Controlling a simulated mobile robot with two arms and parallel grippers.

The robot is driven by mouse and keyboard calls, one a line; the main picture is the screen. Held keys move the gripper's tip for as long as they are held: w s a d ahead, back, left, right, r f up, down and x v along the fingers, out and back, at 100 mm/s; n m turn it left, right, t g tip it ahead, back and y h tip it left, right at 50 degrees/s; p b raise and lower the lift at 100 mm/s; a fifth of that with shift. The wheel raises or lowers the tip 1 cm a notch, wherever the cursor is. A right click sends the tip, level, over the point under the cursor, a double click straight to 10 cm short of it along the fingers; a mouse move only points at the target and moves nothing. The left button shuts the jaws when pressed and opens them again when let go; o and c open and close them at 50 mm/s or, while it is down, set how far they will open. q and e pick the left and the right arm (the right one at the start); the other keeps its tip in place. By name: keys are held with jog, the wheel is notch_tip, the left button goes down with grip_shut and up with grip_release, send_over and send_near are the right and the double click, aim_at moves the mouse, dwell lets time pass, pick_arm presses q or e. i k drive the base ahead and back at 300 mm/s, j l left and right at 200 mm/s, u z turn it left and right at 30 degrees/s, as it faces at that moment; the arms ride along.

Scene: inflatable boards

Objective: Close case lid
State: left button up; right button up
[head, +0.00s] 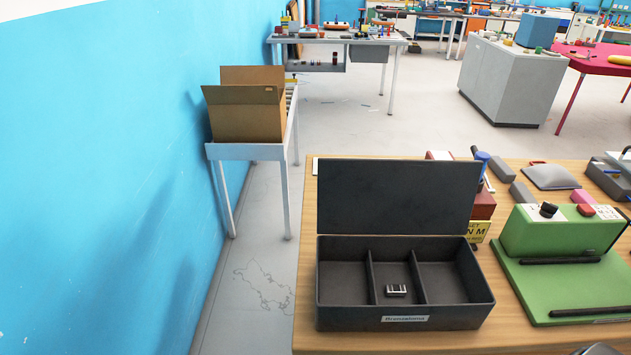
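A dark grey case (346,318) stands near the left front of the wooden table, with a white label on its front wall. Its lid (398,195) is open and stands nearly upright along the back edge. The case has three compartments. A small metallic-looking part (396,290) lies in the middle one; the left and right compartments look empty. Neither gripper can be made out in the head view. A small dark rounded shape shows at the bottom edge, right of the case, too cut off to identify.
A green board (560,278) with a green block (560,232) lies right of the case. A red box with a yellow label (479,231) stands close behind the case's right side. A cardboard box (245,120) sits on a white stand at the left. The wooden tabletop (307,250) is bare left of the case.

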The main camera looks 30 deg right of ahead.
aim_at(356, 196)
jog(key=i+j, duration=0.3)
jog(key=i, duration=0.25)
jog(key=i+j+z, duration=0.1)
jog(key=i+j, duration=0.2)
jog(key=i, duration=0.25)
jog(key=i+z, duration=0.2)
jog(key=z, duration=0.25)
jog(key=i+z, duration=0.2)
jog(key=z, duration=0.3)
jog(key=i+j+z, duration=0.2)
jog(key=z, duration=0.25)
